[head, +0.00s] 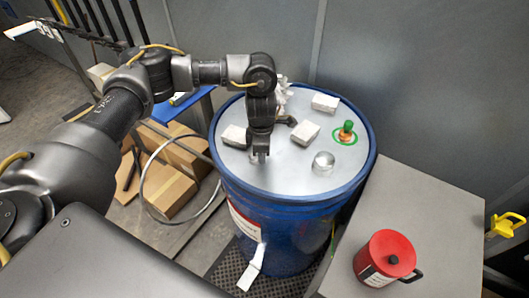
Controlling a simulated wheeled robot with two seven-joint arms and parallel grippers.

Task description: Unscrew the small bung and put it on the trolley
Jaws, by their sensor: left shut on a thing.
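A blue drum (290,222) with a pale grey lid stands in the middle of the head view. My left gripper (262,155) points down at the front left part of the lid. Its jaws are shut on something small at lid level. This is most likely the small bung, but the fingers hide it, and I cannot tell whether it is still seated in the lid. A grey flat-topped surface (440,215), which looks like the trolley, stands right of the drum. My right gripper is not in view.
On the lid are white blocks (305,133), a round silver piece (323,163) and a green-topped brass fitting (347,132) in a green ring. A red can (386,258) stands on the grey top's near part; its far part is clear. Cardboard boxes (172,165) are on the left.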

